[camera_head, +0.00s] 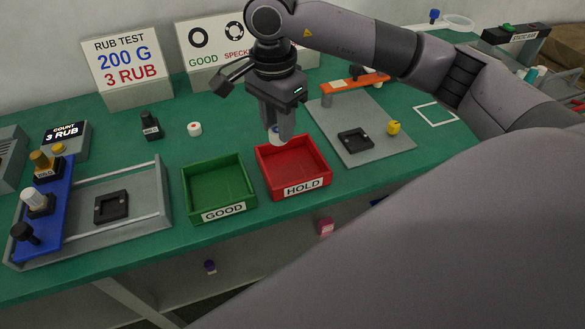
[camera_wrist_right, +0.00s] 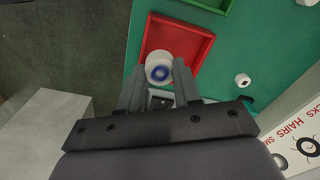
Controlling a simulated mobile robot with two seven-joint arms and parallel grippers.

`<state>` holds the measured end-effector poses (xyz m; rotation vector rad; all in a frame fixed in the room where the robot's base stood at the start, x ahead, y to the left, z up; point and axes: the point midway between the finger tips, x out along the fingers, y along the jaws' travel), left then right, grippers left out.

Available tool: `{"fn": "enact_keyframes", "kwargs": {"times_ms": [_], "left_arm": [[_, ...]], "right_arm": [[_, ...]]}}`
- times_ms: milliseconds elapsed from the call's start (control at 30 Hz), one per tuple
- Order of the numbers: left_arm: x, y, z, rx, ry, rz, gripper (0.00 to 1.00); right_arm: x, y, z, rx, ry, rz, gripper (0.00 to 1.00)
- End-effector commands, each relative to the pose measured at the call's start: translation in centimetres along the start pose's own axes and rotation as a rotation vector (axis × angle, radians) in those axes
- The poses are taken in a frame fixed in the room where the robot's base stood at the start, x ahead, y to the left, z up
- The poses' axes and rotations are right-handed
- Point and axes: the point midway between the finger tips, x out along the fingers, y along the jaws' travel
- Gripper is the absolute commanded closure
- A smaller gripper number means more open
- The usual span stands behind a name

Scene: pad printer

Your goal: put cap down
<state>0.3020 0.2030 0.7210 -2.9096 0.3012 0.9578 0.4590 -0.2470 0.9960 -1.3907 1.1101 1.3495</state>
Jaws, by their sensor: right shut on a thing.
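A white cap with a blue mark on top (camera_wrist_right: 159,70) is held between the fingertips of my right gripper (camera_head: 279,136). In the head view the cap (camera_head: 275,135) shows only partly, beside the fingers. My right gripper points down over the back part of the red HOLD tray (camera_head: 316,160). In the right wrist view the red tray (camera_wrist_right: 200,38) lies beyond the cap. The cap seems to be above the tray floor, but the exact gap is unclear. The green GOOD tray (camera_head: 219,178) stands left of the red one and looks empty. My left gripper is not in view.
A small white cap (camera_head: 194,129) and a black weight (camera_head: 150,126) stand behind the green tray. A rub fixture (camera_head: 120,205) with a blue bar is at left. A grey plate (camera_head: 370,120) with a yellow piece (camera_head: 394,127) is right of the red tray. Signs stand behind.

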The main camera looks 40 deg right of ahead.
Motion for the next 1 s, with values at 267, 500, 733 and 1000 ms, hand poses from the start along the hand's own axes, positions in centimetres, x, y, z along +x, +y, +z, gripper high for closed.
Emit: {"fn": "enact_keyframes", "kwargs": {"times_ms": [267, 500, 733, 1000], "left_arm": [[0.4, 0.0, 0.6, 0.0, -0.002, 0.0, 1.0], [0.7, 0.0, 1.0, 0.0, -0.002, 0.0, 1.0], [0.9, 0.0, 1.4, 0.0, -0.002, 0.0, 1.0], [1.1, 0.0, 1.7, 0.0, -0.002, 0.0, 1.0]], "right_arm": [[-1.5, -0.9, -1.8, 0.604, 0.002, -0.001, 1.0], [-2.8, -1.4, -3.2, 1.122, -0.003, 0.003, 1.0], [-4.1, -1.7, -4.5, 1.612, -0.008, 0.011, 1.0], [-5.2, -1.9, -5.5, 2.039, -0.01, 0.025, 1.0]]}}
